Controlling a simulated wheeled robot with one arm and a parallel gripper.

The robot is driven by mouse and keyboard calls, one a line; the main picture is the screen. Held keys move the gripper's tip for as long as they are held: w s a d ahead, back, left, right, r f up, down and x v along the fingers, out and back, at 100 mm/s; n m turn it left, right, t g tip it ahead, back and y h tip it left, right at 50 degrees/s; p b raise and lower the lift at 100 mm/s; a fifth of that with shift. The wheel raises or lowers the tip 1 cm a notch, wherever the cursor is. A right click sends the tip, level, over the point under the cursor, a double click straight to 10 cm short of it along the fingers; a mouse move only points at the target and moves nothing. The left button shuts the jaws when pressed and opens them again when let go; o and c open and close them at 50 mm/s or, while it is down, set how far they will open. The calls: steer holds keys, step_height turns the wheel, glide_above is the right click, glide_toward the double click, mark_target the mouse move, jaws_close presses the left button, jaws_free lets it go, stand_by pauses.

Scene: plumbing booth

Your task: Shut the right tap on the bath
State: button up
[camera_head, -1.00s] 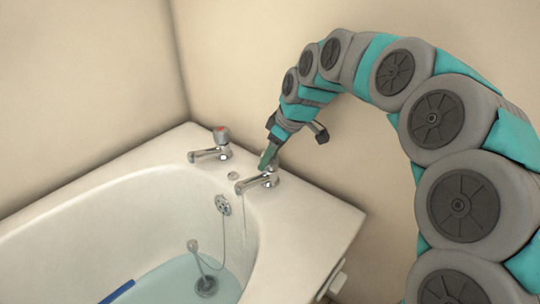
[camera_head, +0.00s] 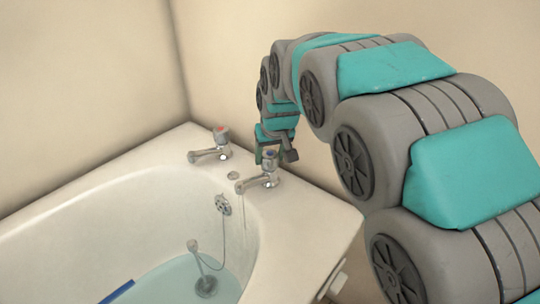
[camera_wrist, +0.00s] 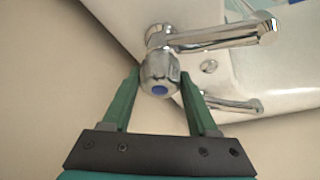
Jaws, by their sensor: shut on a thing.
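The right tap (camera_head: 254,183) is chrome with a blue-marked knob and stands on the bath's rim corner; its spout points left over the bath. A thin streak, seemingly water, shows below the spout. My gripper (camera_head: 264,154) is at the knob, coming from behind on the wall side. In the wrist view, my gripper (camera_wrist: 160,77) has one green finger on each side of the right tap's knob (camera_wrist: 159,76), shut on it. The blue dot faces the camera. Finger contact is partly hidden in the head view.
The left tap (camera_head: 212,149), with a red mark, stands farther along the rim. The white bath (camera_head: 310,225) holds some water, with a plug on a chain (camera_head: 224,238) and a blue object (camera_head: 117,292). Beige walls stand close behind the taps.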

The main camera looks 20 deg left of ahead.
steer(key=m+h, duration=0.1)
steer(key=m, duration=0.1)
steer(key=shift+m+t, duration=0.3)
steer(key=shift+m, duration=0.1)
steer(key=m+h, duration=0.1)
steer(key=m, duration=0.2)
steer(key=shift+m, duration=0.3)
steer(key=m+h, duration=0.1)
steer(key=m, duration=0.2)
steer(key=m+h, duration=0.1)
steer(key=m, duration=0.2)
steer(key=shift+a+h, duration=0.1)
steer(key=shift+h, duration=0.3)
steer(key=shift+m, duration=0.3)
steer(key=o, duration=1.4)
steer(key=shift+r, duration=0.15)
steer(key=v, duration=0.7)
steer(key=shift+a+r, duration=0.1)
steer(key=shift+r, duration=0.2)
